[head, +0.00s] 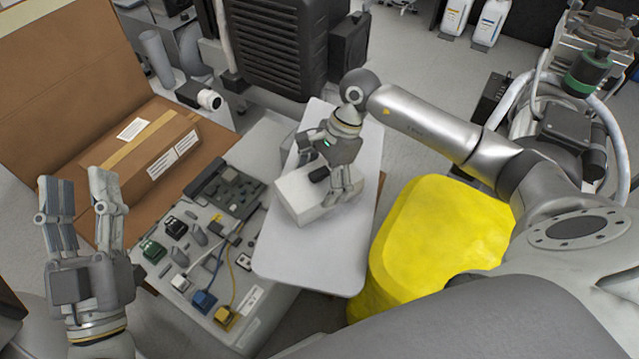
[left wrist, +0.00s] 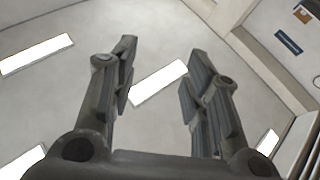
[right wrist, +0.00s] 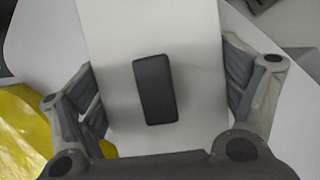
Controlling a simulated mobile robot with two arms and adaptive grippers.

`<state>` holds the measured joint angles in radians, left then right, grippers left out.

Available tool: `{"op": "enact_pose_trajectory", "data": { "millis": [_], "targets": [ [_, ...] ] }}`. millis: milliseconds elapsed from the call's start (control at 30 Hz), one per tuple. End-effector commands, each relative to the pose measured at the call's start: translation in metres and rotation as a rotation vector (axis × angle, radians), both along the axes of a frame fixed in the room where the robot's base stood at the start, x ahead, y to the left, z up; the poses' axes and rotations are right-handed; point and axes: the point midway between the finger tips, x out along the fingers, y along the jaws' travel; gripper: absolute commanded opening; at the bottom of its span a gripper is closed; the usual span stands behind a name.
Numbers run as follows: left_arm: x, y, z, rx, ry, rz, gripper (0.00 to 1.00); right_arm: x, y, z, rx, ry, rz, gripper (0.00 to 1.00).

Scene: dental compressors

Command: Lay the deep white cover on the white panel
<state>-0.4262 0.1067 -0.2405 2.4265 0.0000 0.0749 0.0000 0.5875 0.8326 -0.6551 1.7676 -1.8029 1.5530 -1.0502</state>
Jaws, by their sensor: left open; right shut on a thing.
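The deep white cover (head: 305,198) is a white box-like piece with a small black block on its face. It is on or just above the white panel (head: 315,255); I cannot tell whether it touches. The panel is a pale flat board with rounded corners. My right gripper (head: 338,198) is shut on the cover, with its fingers on two opposite sides. In the right wrist view the cover (right wrist: 150,35) fills the space between the fingers, with the black block in the middle. My left gripper (head: 78,185) is open, empty and raised at the left, pointing up towards the ceiling.
An electrical board (head: 190,240) with cables and connectors lies left of the panel. A cardboard box (head: 165,150) with labels sits further left. A yellow bag-like object (head: 435,240) is right of the panel. A black ribbed unit (head: 275,45) stands behind.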

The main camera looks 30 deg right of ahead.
Motion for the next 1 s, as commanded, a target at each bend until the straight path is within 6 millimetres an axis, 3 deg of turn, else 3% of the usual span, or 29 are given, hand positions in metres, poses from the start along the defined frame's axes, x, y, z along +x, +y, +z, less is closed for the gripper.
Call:
{"op": "enact_pose_trajectory", "data": {
  "millis": [167, 667, 700, 800, 1000],
  "targets": [
    [-0.006, 0.0, 0.011, -0.019, -0.067, -0.004, 0.43, 0.0, 0.0, -0.007, 0.0, -0.002, -0.001, 0.61],
    [-0.011, 0.001, 0.016, -0.03, -0.106, -0.005, 0.43, 0.0, 0.0, -0.009, 0.0, -0.002, -0.001, 0.61],
    [-0.011, 0.001, 0.017, -0.031, -0.111, -0.005, 0.43, 0.0, 0.0, -0.009, 0.0, -0.001, 0.0, 0.9],
    [-0.011, 0.001, 0.017, -0.031, -0.11, -0.005, 0.43, 0.0, 0.0, -0.009, 0.0, -0.001, 0.0, 1.0],
    [-0.011, 0.001, 0.017, -0.03, -0.108, -0.006, 0.43, 0.0, 0.0, -0.009, 0.0, -0.001, 0.0, 1.0]
  ]
}}
